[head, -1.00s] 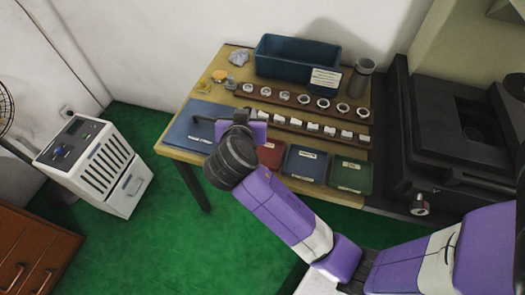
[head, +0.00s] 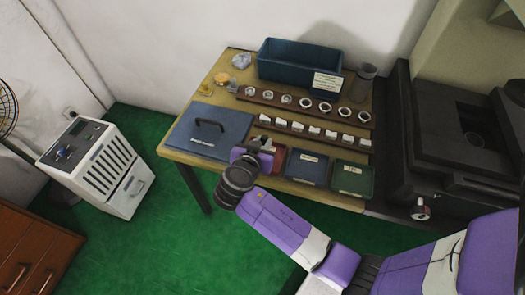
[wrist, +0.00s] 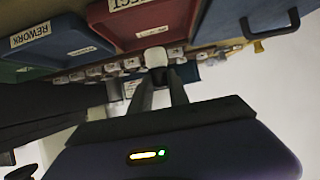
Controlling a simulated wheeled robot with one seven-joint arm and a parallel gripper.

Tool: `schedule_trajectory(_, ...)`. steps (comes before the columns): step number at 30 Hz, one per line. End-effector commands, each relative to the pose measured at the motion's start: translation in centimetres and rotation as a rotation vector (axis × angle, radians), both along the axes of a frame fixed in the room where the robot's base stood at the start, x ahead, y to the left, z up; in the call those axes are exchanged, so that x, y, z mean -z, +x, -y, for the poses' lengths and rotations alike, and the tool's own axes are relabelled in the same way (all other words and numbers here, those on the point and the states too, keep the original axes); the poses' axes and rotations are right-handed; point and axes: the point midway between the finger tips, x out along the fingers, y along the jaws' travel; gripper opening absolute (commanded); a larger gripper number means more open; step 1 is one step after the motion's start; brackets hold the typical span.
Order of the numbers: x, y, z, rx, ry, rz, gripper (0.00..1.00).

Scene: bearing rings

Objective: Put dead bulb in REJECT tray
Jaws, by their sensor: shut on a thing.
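My gripper (wrist: 160,78) is shut on a small whitish rounded thing, which looks like the bulb (wrist: 153,57), at its fingertips in the wrist view. In the head view my gripper (head: 262,143) is over the left part of the red REJECT tray (head: 277,160) and hides some of it; the held bulb cannot be made out there. The REJECT tray also shows in the wrist view (wrist: 150,24), just beyond the fingertips. The bulb appears apart from the tray.
A blue REWORK tray (head: 306,168) and a green tray (head: 352,179) stand right of the red one. Behind are rows of rings and white pieces, a blue bin (head: 290,67) and a dark cup (head: 362,85).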

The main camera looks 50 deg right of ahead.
Motion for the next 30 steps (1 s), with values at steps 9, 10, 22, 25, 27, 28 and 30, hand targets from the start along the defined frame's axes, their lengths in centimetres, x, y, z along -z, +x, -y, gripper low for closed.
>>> schedule_trajectory(9, 3.2, 0.0, 0.0, -0.001, 0.0, -0.004, 0.0)
schedule_trajectory(10, 3.6, 0.0, 0.0, -0.001, -0.001, -0.002, 0.0)
schedule_trajectory(22, 4.8, 0.0, 0.0, 0.0, 0.0, 0.001, 0.0)
schedule_trajectory(25, 5.2, 0.0, 0.0, 0.0, 0.0, 0.001, 0.0)
schedule_trajectory(27, 5.0, 0.0, 0.0, -0.001, 0.0, 0.0, 0.33)
schedule_trajectory(28, 5.0, 0.0, 0.0, -0.001, 0.0, 0.0, 0.39)
schedule_trajectory(30, 5.0, 0.0, 0.0, -0.001, 0.0, 0.0, 0.43)
